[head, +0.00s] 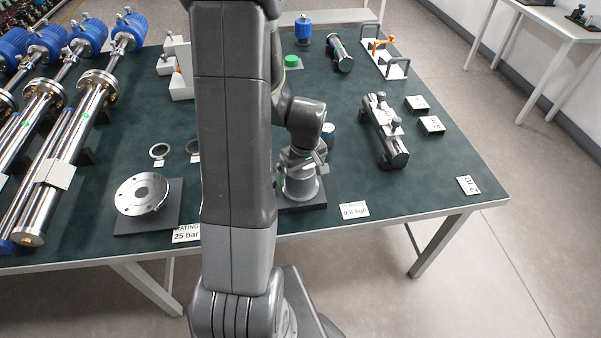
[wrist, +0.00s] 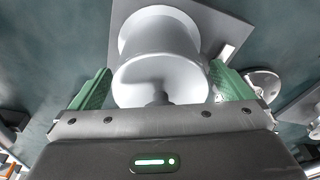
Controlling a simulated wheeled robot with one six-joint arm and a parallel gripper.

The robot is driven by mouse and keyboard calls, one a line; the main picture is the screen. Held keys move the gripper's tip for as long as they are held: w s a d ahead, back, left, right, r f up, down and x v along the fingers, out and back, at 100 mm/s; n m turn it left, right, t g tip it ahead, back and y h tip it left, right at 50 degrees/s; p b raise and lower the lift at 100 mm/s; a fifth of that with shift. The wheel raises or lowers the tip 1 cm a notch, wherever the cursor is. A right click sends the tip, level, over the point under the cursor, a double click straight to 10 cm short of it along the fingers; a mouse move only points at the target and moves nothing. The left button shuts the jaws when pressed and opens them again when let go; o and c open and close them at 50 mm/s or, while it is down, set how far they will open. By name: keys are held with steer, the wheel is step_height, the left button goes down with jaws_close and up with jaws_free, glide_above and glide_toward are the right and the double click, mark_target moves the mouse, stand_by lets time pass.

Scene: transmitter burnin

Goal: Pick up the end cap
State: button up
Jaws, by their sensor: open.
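A pale grey round piece, which looks like the end cap (head: 300,187), stands on a dark square pad near the table's front edge in the head view. In the wrist view the end cap (wrist: 160,45) shows a wide body and a broader rim, with a small dark knob-like shape at its near side. My gripper (wrist: 160,88) is open, with one green finger on each side of the end cap. I cannot tell whether the fingers touch it. In the head view my gripper (head: 310,163) is right over the piece, partly hidden by my arm.
A flanged disc (head: 143,193) lies on a pad to the left, with two small rings (head: 160,152) behind it. Long steel tubes with blue heads (head: 45,160) fill the left side. A clamped cylinder (head: 385,135) lies to the right. The table's front right is mostly clear.

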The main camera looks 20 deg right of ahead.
steer(key=c, duration=1.1)
steer(key=shift+r, duration=0.15)
steer(key=shift+c, duration=0.2)
